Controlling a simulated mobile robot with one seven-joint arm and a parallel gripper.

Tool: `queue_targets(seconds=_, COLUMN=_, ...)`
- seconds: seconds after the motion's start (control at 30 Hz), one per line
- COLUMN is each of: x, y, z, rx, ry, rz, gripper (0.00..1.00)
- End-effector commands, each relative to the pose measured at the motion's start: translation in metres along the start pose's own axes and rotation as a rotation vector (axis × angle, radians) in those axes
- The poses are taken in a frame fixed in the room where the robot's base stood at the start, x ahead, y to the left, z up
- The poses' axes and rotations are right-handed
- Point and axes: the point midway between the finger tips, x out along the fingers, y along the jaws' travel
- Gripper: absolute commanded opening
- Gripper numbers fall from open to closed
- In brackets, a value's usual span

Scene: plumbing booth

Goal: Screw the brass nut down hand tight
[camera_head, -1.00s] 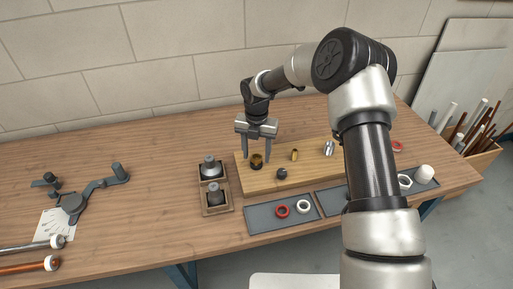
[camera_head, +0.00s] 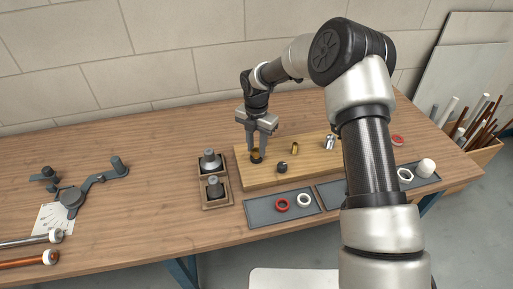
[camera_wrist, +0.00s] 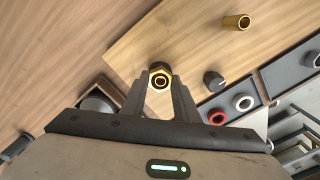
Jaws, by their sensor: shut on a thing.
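The brass nut (camera_wrist: 160,80) shows in the wrist view between my fingertips, at the edge of the wooden board. It looks like a gold hexagon with a dark round centre. My gripper (camera_head: 260,146) is over the left end of the board (camera_head: 270,178), pointing down, and is shut on the nut. It also shows in the wrist view (camera_wrist: 158,88). In the head view the nut (camera_head: 256,154) is partly hidden by the fingers and sits on a dark round base. How far the nut is threaded cannot be told.
A brass fitting (camera_head: 294,148), a dark knob (camera_head: 282,167) and a silver fitting (camera_head: 330,142) stand on the board. A grey tray (camera_head: 262,216) in front holds a red ring (camera_head: 282,204) and a white ring (camera_head: 303,199). Two wooden holders (camera_head: 216,200) with grey parts stand to the left.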

Motion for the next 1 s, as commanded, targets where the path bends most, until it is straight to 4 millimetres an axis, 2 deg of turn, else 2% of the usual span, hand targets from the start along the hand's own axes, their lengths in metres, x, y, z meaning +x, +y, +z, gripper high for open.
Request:
queue_targets(seconds=0.2, x=0.0020, y=0.0000, z=-0.0003, rx=0.165, ry=0.000, rz=-0.001, gripper=0.05)
queue_targets(seconds=0.47, x=0.0021, y=-0.0003, z=-0.0001, rx=0.252, ry=0.000, rz=-0.001, gripper=0.05)
queue_targets(seconds=1.0, x=0.0036, y=-0.0001, z=0.0001, rx=0.699, ry=-0.001, rz=0.000, gripper=0.05)
